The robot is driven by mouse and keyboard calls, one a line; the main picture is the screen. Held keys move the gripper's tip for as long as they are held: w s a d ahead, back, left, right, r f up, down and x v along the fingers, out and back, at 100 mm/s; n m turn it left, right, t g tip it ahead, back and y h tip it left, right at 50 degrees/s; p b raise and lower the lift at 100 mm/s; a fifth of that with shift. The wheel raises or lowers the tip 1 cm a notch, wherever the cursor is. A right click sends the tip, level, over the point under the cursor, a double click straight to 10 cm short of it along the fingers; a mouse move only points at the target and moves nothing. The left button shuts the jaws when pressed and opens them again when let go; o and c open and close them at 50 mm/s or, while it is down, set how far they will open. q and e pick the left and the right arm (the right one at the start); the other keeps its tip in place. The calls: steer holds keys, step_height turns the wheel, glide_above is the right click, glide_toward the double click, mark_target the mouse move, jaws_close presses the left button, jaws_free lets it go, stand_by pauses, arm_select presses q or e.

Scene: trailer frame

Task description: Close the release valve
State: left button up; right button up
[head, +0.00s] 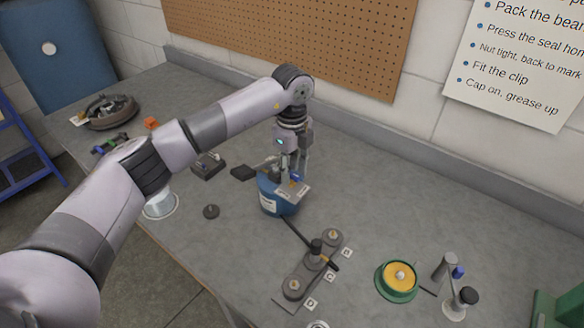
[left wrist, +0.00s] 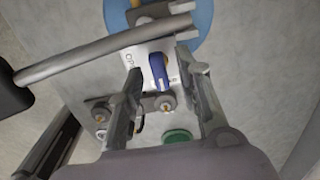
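The release valve is a small blue handle (left wrist: 158,72) on a white label plate (left wrist: 140,56), where the letters "OP" can be read. In the head view the blue handle (head: 296,178) and the plate (head: 294,193) sit on a round blue pump body (head: 268,196). My left gripper (head: 291,172) points down over the plate. In the left wrist view its fingers (left wrist: 161,76) are apart, one on each side of the blue handle, with gaps visible; contact cannot be told. My right gripper is in neither view.
A grey pump lever (left wrist: 95,54) with a black grip (head: 244,173) sticks out left beside the gripper. A dark hose leads to a grey plate (head: 306,267) with a lettered row. A green-rimmed yellow dish (head: 398,281) stands right.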

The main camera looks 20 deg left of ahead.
mark_target(292, 173)
arm_select(q)
step_height(292, 173, up, 12)
stand_by(0.6)
